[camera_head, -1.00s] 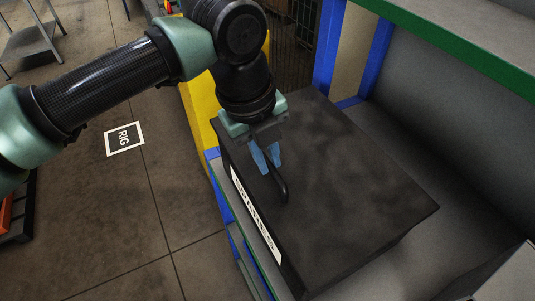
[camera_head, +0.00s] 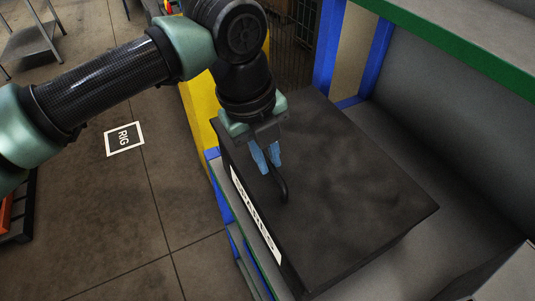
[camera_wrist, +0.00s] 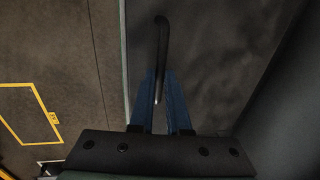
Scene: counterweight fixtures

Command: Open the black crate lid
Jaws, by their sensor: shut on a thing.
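The black crate (camera_head: 345,190) sits on a grey shelf, its flat dark lid looking closed. A white label strip (camera_head: 255,215) runs along its left front side. A thin black handle (camera_head: 284,190) stands on the lid near that side. My gripper (camera_head: 267,160) points down at the lid with its blue fingers shut on the far part of the handle. In the wrist view the handle (camera_wrist: 161,50) runs between the two blue fingers (camera_wrist: 160,100) and sticks out beyond them. The fingers hide part of the handle.
A shelf with a green edge (camera_head: 450,55) overhangs at the upper right. Blue posts (camera_head: 327,50) stand behind the crate and a yellow panel (camera_head: 200,105) stands at its left. Open floor lies left.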

